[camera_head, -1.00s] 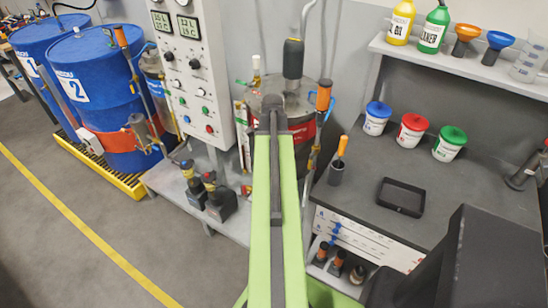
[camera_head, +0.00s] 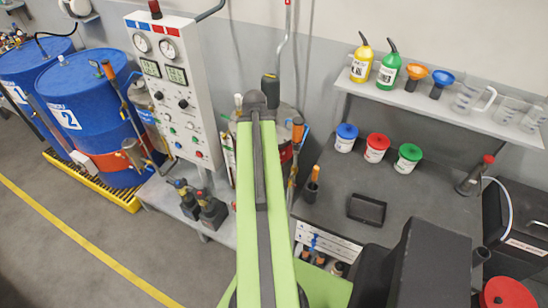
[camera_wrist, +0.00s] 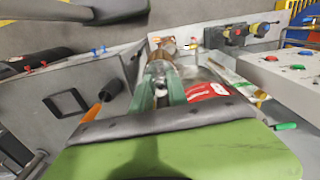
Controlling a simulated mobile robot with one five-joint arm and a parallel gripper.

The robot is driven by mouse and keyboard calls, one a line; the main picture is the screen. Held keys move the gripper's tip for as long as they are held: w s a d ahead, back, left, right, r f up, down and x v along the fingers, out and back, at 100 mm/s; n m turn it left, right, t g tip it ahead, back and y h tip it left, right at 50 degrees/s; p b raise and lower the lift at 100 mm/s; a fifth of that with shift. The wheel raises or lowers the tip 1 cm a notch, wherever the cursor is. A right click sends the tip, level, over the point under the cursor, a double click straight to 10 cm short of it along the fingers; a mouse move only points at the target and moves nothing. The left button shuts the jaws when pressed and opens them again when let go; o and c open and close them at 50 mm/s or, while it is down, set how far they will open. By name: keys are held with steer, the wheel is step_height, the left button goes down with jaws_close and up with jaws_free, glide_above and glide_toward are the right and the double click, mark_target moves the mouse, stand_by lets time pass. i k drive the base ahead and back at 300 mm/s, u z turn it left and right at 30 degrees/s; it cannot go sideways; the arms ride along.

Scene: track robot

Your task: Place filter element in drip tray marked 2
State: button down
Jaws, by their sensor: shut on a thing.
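My gripper (camera_wrist: 160,88) shows in the wrist view, with two green fingers beside a small greyish thing. It is shut on that thing, which I take to be the filter element; its outline is blurred and partly hidden. In the head view my arm hides the gripper, near the silver tank. A shallow black tray (camera_head: 367,209) lies on the grey bench, right of my arm; it also shows in the wrist view (camera_wrist: 67,103). No number is readable on it. A yellow tray (camera_head: 118,194) lies under the blue drums, one labelled 2.
A blue drum (camera_head: 90,95) and a white control panel (camera_head: 172,85) stand left of my arm. Lidded tubs (camera_head: 376,147) stand at the back of the bench (camera_head: 335,195), under a shelf of bottles and funnels. A screwdriver (camera_wrist: 100,103) stands in a holder. Floor at left is clear.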

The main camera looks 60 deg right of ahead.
mark_target(365, 211)
steer(key=z, duration=0.1)
steer(key=k, duration=1.15)
steer(key=z, duration=0.6)
steer(key=k, duration=0.85)
steer(key=u, duration=0.15)
steer(key=i, duration=1.05)
steer(key=z, duration=0.05)
